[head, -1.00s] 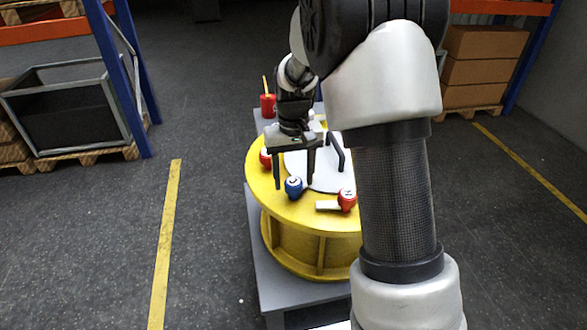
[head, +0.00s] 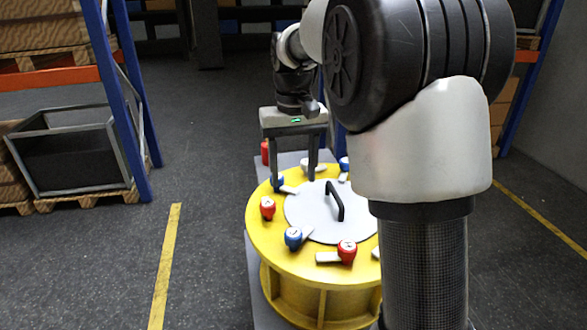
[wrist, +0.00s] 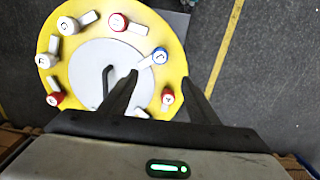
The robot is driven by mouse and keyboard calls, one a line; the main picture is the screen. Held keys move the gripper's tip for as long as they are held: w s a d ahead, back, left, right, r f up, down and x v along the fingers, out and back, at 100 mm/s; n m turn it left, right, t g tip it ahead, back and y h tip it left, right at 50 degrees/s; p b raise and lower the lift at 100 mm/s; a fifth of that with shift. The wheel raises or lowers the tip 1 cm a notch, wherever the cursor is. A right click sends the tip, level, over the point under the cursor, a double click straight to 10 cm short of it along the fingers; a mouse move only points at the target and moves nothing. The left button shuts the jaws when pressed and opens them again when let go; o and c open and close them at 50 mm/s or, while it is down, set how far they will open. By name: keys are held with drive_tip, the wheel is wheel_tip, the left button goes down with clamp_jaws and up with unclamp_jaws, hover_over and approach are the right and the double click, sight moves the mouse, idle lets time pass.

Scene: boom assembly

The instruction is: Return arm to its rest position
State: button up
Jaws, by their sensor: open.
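My gripper (head: 294,176) is open and empty. In the head view its two fingers point down above the far left part of a yellow round fixture (head: 262,238). The fixture has a grey disc (head: 305,222) with a black handle (head: 335,200) in its middle. Red, blue and white knobs with levers stand around the rim, among them a blue knob (head: 293,238) and a red knob (head: 347,250). In the wrist view the fingers (wrist: 168,85) reach over the disc and rim, with nothing between them. My arm hides the right part of the fixture in the head view.
The fixture stands on a grey table (head: 258,300). A red object (head: 265,152) is at its far left corner. A shelf rack with a blue post (head: 120,100) and a grey crate (head: 75,150) stand at left. The floor between is clear, with yellow lines.

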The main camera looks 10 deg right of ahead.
drive_tip(key=shift+r, duration=0.1)
drive_tip(key=s+r+t+p, duration=0.3)
drive_tip(key=s+r, duration=0.5)
drive_tip(key=s, duration=0.4)
drive_tip(key=s+d+t+p, duration=0.1)
drive_tip(key=s+t+p, duration=0.1)
drive_tip(key=s, duration=1)
drive_tip(key=shift+s+f+t, duration=0.25)
drive_tip(key=shift+s+t, duration=0.05)
drive_tip(key=shift+s, duration=0.1)
